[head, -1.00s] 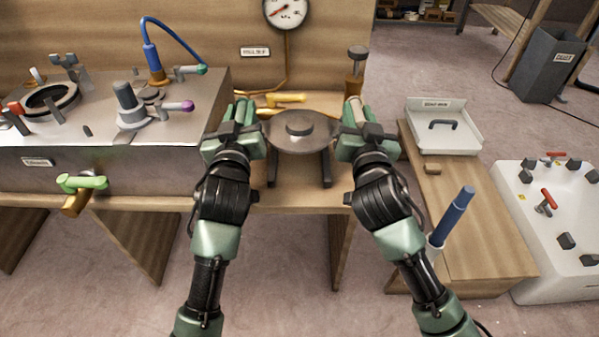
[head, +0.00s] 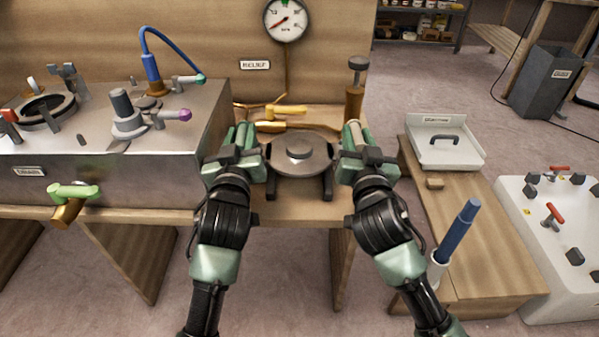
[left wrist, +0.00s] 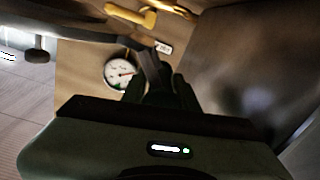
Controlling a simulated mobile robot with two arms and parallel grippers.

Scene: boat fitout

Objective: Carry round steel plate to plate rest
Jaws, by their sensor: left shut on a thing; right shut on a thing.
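The round steel plate (head: 318,157) is a grey disc with a raised hub at its centre, level between my two grippers. My left gripper (head: 262,150) is shut on its left side and my right gripper (head: 338,150) on its right side. The plate rest (head: 327,188) shows as dark bars under the plate on the wooden bench; the plate hides most of it. I cannot tell whether plate and rest touch.
A steel counter (head: 110,175) with valves and levers stands left of the plate. A low wooden bench (head: 470,240) with a white tray (head: 440,155) is at right.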

